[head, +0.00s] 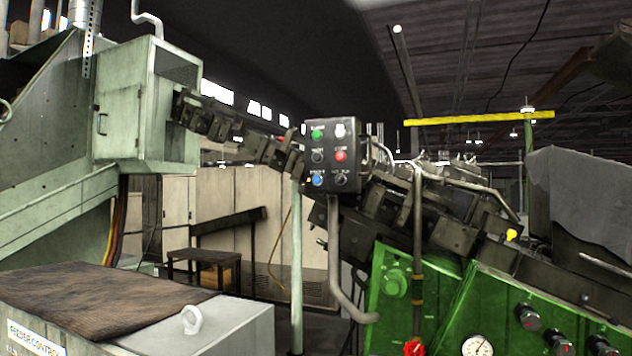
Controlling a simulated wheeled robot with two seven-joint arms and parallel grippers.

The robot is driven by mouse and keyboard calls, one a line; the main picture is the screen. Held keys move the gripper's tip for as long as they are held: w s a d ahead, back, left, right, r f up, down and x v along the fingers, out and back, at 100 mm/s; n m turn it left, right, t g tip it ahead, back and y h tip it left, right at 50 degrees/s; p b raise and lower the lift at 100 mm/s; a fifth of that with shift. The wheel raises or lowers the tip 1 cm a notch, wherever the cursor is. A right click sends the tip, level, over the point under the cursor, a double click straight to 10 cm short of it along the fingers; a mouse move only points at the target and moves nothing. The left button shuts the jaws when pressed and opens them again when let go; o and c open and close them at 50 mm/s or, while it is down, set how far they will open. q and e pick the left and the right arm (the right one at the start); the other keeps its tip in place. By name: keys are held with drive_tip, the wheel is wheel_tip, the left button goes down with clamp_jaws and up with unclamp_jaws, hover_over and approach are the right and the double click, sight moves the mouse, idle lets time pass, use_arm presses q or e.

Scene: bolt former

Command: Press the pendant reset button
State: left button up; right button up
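The pendant (347,128) is a dark box near the middle of the head view, in front of the dark feed track. Its face carries a green button (316,134), a white one (340,130), a red one (340,156), a blue one (317,180) and two black controls. The small labels are too blurred to read surely; the one above the blue button may say reset. Neither of my grippers is in view.
A grey feeder control cabinet (235,325) with a brown mat (95,300) stands front left. A pale green pole (296,260) stands left of the pendant. The green machine (385,325), with a gauge (477,346) and knobs, fills the lower right. A bent grey pipe (335,260) hangs below the pendant.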

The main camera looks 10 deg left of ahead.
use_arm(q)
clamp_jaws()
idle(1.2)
